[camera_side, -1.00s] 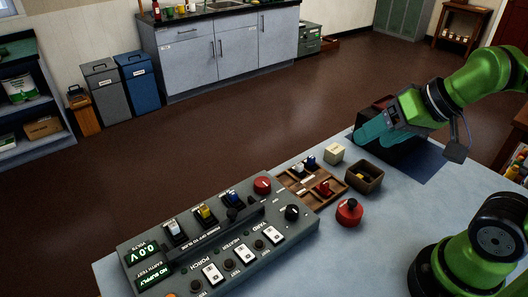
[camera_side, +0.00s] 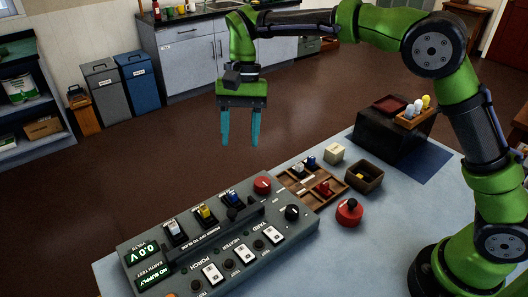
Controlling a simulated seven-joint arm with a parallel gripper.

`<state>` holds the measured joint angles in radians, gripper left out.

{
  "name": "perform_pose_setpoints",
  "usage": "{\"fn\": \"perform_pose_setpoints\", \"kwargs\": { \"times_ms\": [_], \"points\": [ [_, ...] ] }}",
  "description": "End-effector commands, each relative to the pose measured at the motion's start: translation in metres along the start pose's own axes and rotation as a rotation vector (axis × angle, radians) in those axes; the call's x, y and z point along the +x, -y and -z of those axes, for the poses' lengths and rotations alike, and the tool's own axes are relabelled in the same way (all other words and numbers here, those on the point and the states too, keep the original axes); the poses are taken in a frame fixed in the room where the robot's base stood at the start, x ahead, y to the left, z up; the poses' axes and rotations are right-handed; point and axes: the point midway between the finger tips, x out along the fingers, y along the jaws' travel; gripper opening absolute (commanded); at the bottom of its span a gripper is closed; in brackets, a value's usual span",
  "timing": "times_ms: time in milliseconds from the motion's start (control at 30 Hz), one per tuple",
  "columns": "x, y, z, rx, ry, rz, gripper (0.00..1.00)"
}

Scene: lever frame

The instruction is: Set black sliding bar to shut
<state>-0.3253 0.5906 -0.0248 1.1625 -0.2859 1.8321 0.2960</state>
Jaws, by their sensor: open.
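The black sliding bar (camera_side: 245,216) lies along the middle of the grey control panel (camera_side: 138,245), in front of a row of levers. I cannot tell its exact position along its track. A white lever (camera_side: 174,228), a yellow lever (camera_side: 205,212) and a blue lever (camera_side: 233,197) stand behind it. A small dark knob shows beside the blue lever. My gripper (camera_side: 240,138) points down with its two teal fingers apart. It is open and empty, in the air above and behind the panel's right part, touching nothing.
The panel also carries a red knob (camera_side: 262,185), a black dial (camera_side: 292,212) and several white switches.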

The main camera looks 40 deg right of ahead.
Motion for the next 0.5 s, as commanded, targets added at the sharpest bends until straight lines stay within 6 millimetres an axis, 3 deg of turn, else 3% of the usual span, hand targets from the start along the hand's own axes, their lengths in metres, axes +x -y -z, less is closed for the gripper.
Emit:
{"fn": "perform_pose_setpoints", "kwargs": {
  "times_ms": [100,200,367,500],
  "points": [
    [-0.011,0.015,-0.005,0.094,0.043,-0.005,0.50],
    [-0.025,0.016,-0.015,0.153,0.070,-0.002,0.50],
    [-0.017,0.014,-0.020,0.189,0.095,-0.018,0.50],
    [0.005,0.013,-0.023,0.187,0.097,-0.019,0.50]
  ]
}}
